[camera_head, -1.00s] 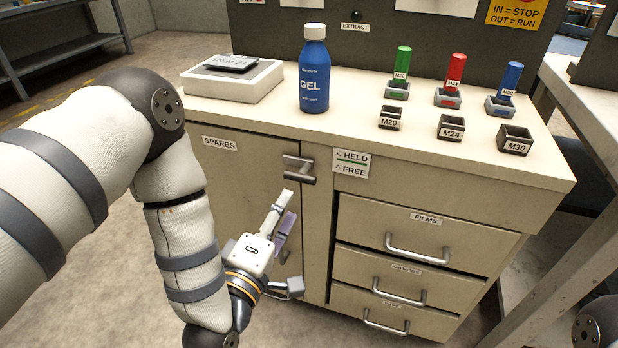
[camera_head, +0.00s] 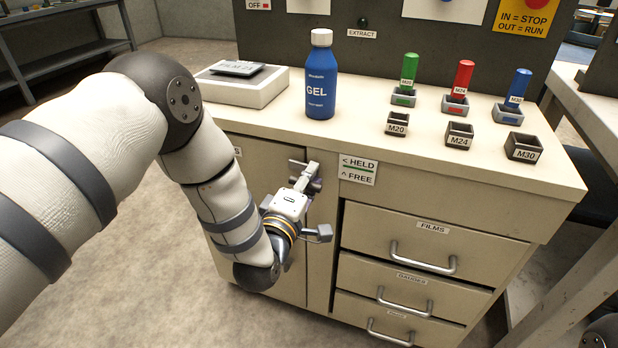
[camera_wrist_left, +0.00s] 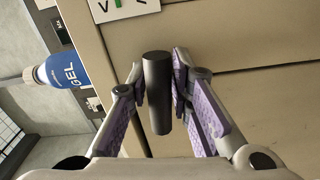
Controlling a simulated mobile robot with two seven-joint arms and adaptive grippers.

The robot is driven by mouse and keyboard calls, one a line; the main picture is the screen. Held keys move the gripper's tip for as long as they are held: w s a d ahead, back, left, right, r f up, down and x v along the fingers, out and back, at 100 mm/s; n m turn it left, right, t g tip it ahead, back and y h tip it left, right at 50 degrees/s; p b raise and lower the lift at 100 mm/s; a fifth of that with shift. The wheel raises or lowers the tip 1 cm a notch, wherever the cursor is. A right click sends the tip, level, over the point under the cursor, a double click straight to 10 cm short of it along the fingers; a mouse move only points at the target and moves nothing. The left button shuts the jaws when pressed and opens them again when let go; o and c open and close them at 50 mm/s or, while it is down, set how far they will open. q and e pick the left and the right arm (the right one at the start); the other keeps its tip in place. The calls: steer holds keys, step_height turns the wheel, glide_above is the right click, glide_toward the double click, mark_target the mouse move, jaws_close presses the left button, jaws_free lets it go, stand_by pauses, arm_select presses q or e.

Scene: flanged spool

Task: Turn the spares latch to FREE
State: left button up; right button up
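The spares latch is a metal lever on the cabinet front in the head view (camera_head: 296,166), mostly covered by my left gripper. Its visible end points left, the side marked HELD. In the left wrist view its handle is a dark cylinder (camera_wrist_left: 157,95) between my fingers. My left gripper (camera_head: 309,178) is at the latch; in the wrist view (camera_wrist_left: 158,75) its fingers stand on both sides of the handle, with narrow gaps seeming to show, so it looks open around it. The HELD/FREE label (camera_head: 358,169) is right of the latch. My right gripper is out of view.
A blue GEL bottle (camera_head: 321,85) and a white box (camera_head: 240,88) stand on the countertop above. Coloured pegs and small sockets (camera_head: 459,136) sit further right. Drawers with bar handles (camera_head: 423,258) are right of the spares door (camera_head: 262,190).

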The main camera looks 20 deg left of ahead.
arm_select(q)
jaws_close()
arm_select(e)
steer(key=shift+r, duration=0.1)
arm_select(q)
steer(key=m+p, duration=0.2)
steer(key=m, duration=0.2)
steer(key=shift+d+r+m, duration=0.1)
steer(key=shift+m, duration=0.3)
steer(key=m+p, duration=0.2)
steer(key=m, duration=0.7)
steer(key=shift+m+p, duration=0.3)
steer(key=shift+m, duration=0.1)
steer(key=shift+f+m, duration=0.2)
steer(key=shift+m, duration=1.5)
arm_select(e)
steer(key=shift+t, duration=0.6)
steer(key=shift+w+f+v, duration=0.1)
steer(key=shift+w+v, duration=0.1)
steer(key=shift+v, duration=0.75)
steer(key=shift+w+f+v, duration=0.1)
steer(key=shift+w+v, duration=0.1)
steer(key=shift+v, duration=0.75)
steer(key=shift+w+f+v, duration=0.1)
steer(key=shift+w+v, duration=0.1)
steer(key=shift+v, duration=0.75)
